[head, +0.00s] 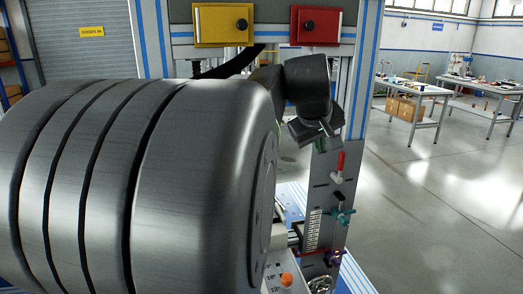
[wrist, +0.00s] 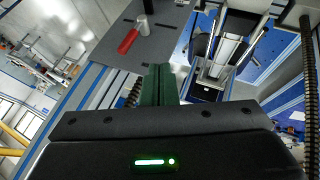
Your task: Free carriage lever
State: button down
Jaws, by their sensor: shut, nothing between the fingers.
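A red-handled lever (head: 340,166) stands upright on the grey control panel (head: 325,190). In the wrist view the red lever (wrist: 129,40) lies up and left of the fingers, with a silver tip beside it. My gripper (head: 322,144) is above and left of the red lever in the head view. Its dark green fingers (wrist: 159,85) are together in the wrist view, empty and apart from the lever. Lower on the panel are a black-knobbed lever (head: 338,197), a teal handle (head: 342,216) and a purple knob (head: 332,258). I cannot read which is the carriage lever.
A yellow box (head: 222,24) and a red box (head: 317,25) hang on the frame above. An orange button (head: 287,279) sits low by the panel. In the wrist view, a blue machine bed (wrist: 262,62) lies right. Worktables (head: 411,89) stand far right, beyond open floor.

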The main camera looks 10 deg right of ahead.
aim_at(341, 166)
jog(key=shift+d+r, duration=0.15)
jog(key=shift+r, duration=0.05)
jog(key=shift+f, duration=0.1)
jog(key=w+d+f+p, duration=0.1)
jog(key=w+d+f, duration=0.3)
jog(key=d+f, duration=0.1)
jog(key=w+d+f+p, duration=0.1)
jog(key=w+d+f, duration=0.1)
jog(key=f, duration=0.1)
jog(key=shift+d+p, duration=0.15)
jog(key=shift+p, duration=0.15)
jog(key=shift+r, duration=0.2)
dwell(0.3)
